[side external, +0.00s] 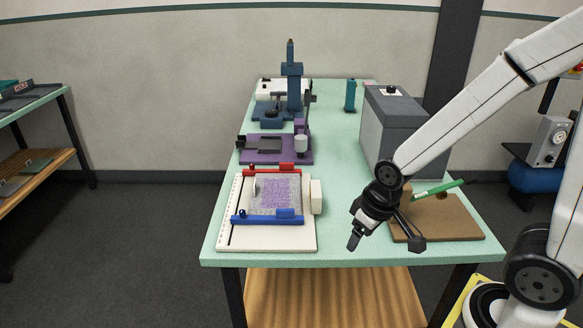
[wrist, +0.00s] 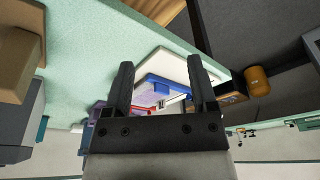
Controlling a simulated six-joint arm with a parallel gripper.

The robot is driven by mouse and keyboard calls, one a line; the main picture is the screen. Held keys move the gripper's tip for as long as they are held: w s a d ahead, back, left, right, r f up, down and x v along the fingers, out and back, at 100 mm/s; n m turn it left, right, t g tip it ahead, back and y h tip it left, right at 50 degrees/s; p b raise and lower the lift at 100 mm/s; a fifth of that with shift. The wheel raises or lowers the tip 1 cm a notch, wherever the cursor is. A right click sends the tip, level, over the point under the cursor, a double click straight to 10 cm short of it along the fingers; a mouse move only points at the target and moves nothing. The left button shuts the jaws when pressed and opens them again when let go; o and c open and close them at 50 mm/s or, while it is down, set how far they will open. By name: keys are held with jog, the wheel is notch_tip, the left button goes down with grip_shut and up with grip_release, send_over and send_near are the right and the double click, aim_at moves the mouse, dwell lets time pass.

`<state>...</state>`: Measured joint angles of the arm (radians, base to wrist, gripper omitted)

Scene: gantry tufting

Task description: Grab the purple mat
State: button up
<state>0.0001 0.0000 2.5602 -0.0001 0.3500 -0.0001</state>
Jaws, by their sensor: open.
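The purple mat (side external: 275,195) is a speckled grey-and-purple square lying flat on a white board (side external: 265,238). A red bar (side external: 272,171) crosses its far edge and a blue bar (side external: 268,218) crosses its near edge. My gripper (side external: 384,246) is open and empty, right of the board and apart from the mat, above the table's near side. In the wrist view, my open gripper (wrist: 161,72) frames part of the white board and the blue bar (wrist: 157,82); a purple patch of the mat (wrist: 146,97) shows between the fingers, partly hidden.
A white block (side external: 316,197) stands at the board's right edge. A brown board (side external: 450,222) with a green stick (side external: 438,187) lies to the right. A grey box (side external: 392,128) stands behind it. A purple-based device (side external: 262,154) and a blue device (side external: 292,90) stand beyond the mat.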

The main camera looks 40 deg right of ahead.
jog(key=shift+o, duration=1.2)
jog(key=shift+r, duration=0.15)
